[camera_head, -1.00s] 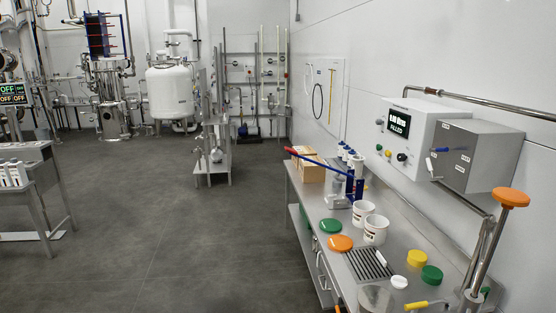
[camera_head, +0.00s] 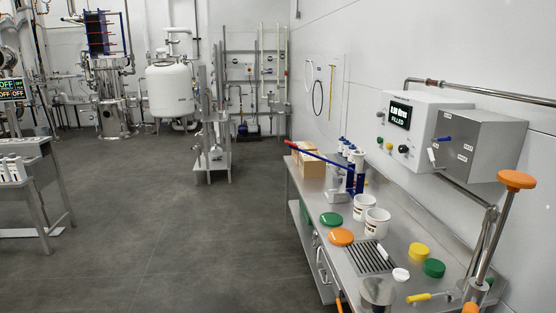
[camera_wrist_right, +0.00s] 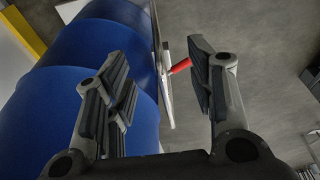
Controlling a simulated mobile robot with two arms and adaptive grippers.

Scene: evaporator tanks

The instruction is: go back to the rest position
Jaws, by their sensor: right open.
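My right gripper (camera_wrist_right: 160,65) is open in the right wrist view, its dark padded fingers apart. Nothing is clasped between them. A large blue rounded object (camera_wrist_right: 75,80) fills the left of that view behind the fingers. A grey plate edge and a red rod-like piece (camera_wrist_right: 180,66) show beyond the gap; I cannot tell whether anything touches the fingers. Neither gripper shows in the head view, and my left gripper is not seen.
A steel bench (camera_head: 330,262) runs along the right wall, with white cups (camera_head: 377,222), coloured lids (camera_head: 341,237) and a blue press (camera_head: 356,178). A control box (camera_head: 408,125) hangs above. A steel table (camera_head: 35,195) stands left. Grey floor (camera_head: 190,220) between is clear.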

